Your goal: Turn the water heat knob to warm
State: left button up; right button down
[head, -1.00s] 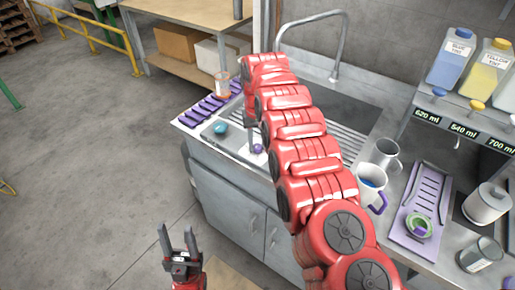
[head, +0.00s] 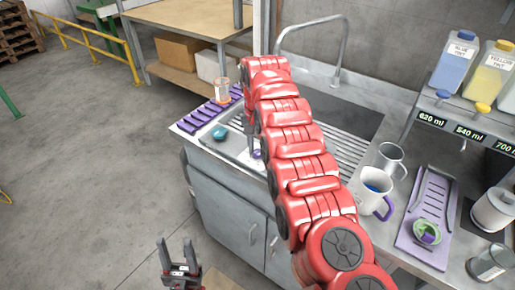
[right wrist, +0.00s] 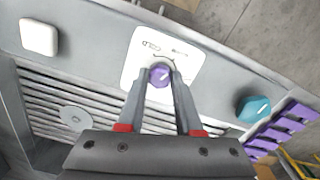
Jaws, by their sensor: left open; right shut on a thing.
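The purple knob (right wrist: 160,75) sits on a white plate (right wrist: 140,45) with lettering, of which "COLD" is partly readable in the right wrist view. My right gripper (right wrist: 162,72) comes down over the knob and is shut on it, one finger on each side. In the head view the knob (head: 256,154) is a small purple spot beside my right arm, which hides much of the plate. The knob's exact pointing direction is hard to tell. My left gripper (head: 179,258) is open and empty, low in front of the cabinet and away from the counter.
A teal object (right wrist: 254,109) and a purple ribbed rack (right wrist: 282,128) lie near the plate. The sink (head: 335,110) with its tall faucet (head: 346,50) is behind my right arm. White mugs (head: 374,190), a purple tray (head: 426,205) and tint bottles (head: 453,60) stand to the right.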

aim_at(258, 151)
jog(key=c, duration=0.6)
grip_release()
notch_tip(258, 151, up, 5)
jog(key=p, duration=0.2)
jog(key=shift+d+r+p, duration=0.1)
jog(key=shift+p, duration=0.3)
notch_tip(258, 151, up, 12)
jog(key=p, duration=1.2)
jog(key=shift+r, duration=0.15)
